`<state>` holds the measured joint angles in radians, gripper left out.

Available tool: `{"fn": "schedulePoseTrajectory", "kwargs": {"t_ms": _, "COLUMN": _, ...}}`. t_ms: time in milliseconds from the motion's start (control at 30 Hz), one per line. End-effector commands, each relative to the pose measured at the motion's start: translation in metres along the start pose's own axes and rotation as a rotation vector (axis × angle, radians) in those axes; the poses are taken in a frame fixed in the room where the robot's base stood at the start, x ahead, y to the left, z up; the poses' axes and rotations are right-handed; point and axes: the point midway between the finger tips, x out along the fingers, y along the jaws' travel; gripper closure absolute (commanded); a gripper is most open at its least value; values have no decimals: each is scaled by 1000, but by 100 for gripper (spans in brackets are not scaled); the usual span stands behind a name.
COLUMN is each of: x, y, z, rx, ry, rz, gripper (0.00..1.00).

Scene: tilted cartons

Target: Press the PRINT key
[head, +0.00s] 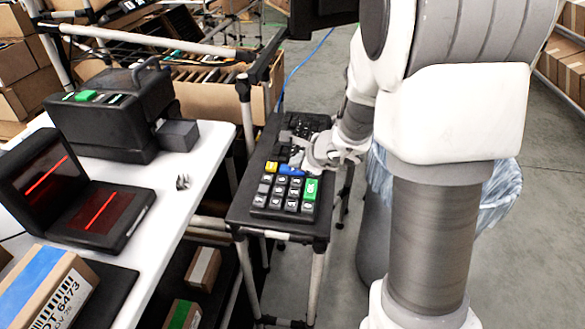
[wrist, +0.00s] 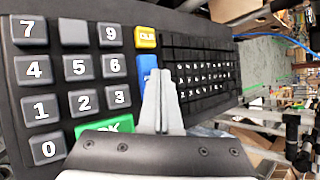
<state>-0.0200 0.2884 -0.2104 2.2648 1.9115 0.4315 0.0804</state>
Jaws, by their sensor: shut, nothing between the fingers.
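No key in view has a readable PRINT label. The black keypad (head: 257,207) lies on a narrow stand, with number keys, a yellow key (wrist: 147,37), a blue key (wrist: 147,66) and a green key (wrist: 104,127). The blue key (head: 291,170) also shows in the head view; any lettering on it is hidden or unreadable. My gripper (wrist: 160,74) is shut and empty, its fingertips over or right beside the blue key and covering part of it. I cannot tell whether they touch it. My gripper partly hides the green key in the wrist view.
Small black letter keys (wrist: 205,80) lie beyond the coloured keys. A black machine with a green button (head: 87,96) and a scanner with red lines (head: 100,210) stand on the white table (head: 205,150) at left. A bin with a plastic liner (head: 490,185) stands behind my arm.

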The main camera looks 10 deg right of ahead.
Motion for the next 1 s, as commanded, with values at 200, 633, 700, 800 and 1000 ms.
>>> {"fn": "schedulePoseTrajectory", "kwargs": {"t_ms": 200, "x": 1, "y": 1, "z": -1, "rx": 0, "ry": 1, "rz": 0, "gripper": 100}}
{"fn": "schedulePoseTrajectory", "kwargs": {"t_ms": 633, "x": -6, "y": -4, "z": 4, "rx": 1, "ry": 0, "rz": 0, "gripper": 100}}
{"fn": "schedulePoseTrajectory", "kwargs": {"t_ms": 700, "x": -9, "y": -6, "z": 6, "rx": 0, "ry": 0, "rz": 0, "gripper": 100}}
{"fn": "schedulePoseTrajectory", "kwargs": {"t_ms": 800, "x": -11, "y": -8, "z": 8, "rx": 0, "ry": 0, "rz": 0, "gripper": 100}}
{"fn": "schedulePoseTrajectory", "kwargs": {"t_ms": 1000, "x": -11, "y": -8, "z": 8, "rx": 0, "ry": 0, "rz": 0, "gripper": 100}}
